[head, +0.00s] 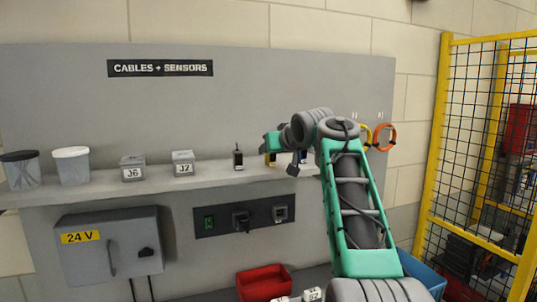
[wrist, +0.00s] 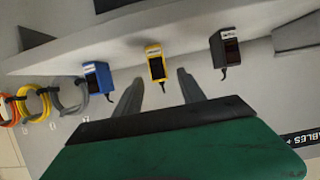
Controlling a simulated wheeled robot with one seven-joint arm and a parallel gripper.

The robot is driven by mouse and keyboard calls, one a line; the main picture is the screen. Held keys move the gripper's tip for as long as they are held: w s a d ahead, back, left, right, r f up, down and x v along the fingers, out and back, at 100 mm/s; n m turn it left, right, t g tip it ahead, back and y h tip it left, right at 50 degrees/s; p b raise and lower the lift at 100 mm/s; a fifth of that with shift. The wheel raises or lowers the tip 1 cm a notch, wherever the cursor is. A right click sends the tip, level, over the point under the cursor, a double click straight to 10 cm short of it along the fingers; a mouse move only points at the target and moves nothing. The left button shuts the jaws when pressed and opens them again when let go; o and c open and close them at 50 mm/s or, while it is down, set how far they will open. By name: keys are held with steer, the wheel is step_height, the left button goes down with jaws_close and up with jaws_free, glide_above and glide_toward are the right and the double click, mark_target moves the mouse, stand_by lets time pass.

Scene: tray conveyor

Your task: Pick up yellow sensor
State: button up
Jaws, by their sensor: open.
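The yellow sensor (wrist: 155,63) shows in the wrist view, between a blue sensor (wrist: 97,77) and a dark sensor (wrist: 224,48) on the shelf. In the head view only a sliver of the yellow sensor (head: 270,158) shows behind my arm. My gripper (wrist: 160,77) is open and empty. Its two fingers point at the yellow sensor, one to each side of it in the picture. I cannot tell how much of a gap is left between the fingertips and the sensor.
The shelf (head: 210,179) also bears a J6 box (head: 133,170), a J7 box (head: 183,165) and two tubs at the left. Coiled cables (wrist: 40,100) hang near the blue sensor. A red bin (head: 264,282) is below. A yellow mesh fence (head: 440,150) stands at the right.

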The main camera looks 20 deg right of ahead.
steer(key=x, duration=0.3)
steer(key=shift+f+p, duration=0.1)
steer(key=shift+p, duration=0.2)
steer(key=shift+s, duration=0.1)
jaws_close()
